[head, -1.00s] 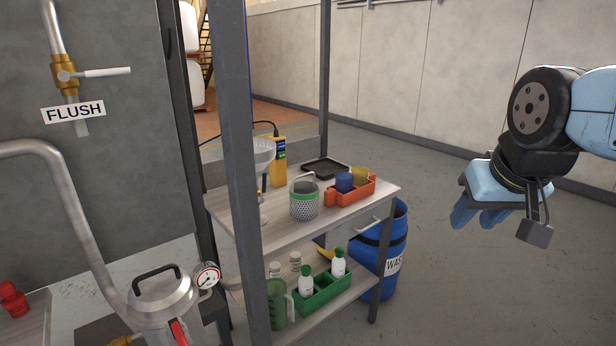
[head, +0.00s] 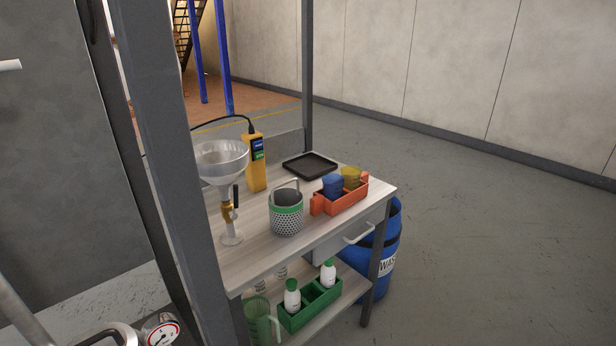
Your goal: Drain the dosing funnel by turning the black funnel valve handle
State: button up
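The dosing funnel (head: 221,162) is a clear, wide cone on a stand at the left end of the bench top. Below its cone is a brass valve (head: 227,211). The black funnel valve handle (head: 235,195) stands upright along the right side of the stem. A clear base (head: 231,238) is under the valve. The grey post stands just left of the funnel, and the valve and handle show clear of it. My gripper is not in the head view.
A perforated green-banded basket (head: 286,214), yellow meter (head: 256,163), black tray (head: 310,165) and orange caddy (head: 341,196) share the bench top (head: 262,255). A grey post (head: 172,150) stands in front-left. A blue waste drum (head: 385,255) is beside the bench. Floor at right is clear.

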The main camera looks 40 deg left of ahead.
aim_at(234, 217)
jog(key=z, duration=1.15)
jog(key=i, duration=0.8)
jog(key=u, duration=1.3)
jog(key=i, duration=0.15)
jog(key=u, duration=2)
jog(key=i, duration=0.55)
jog(key=z, duration=0.05)
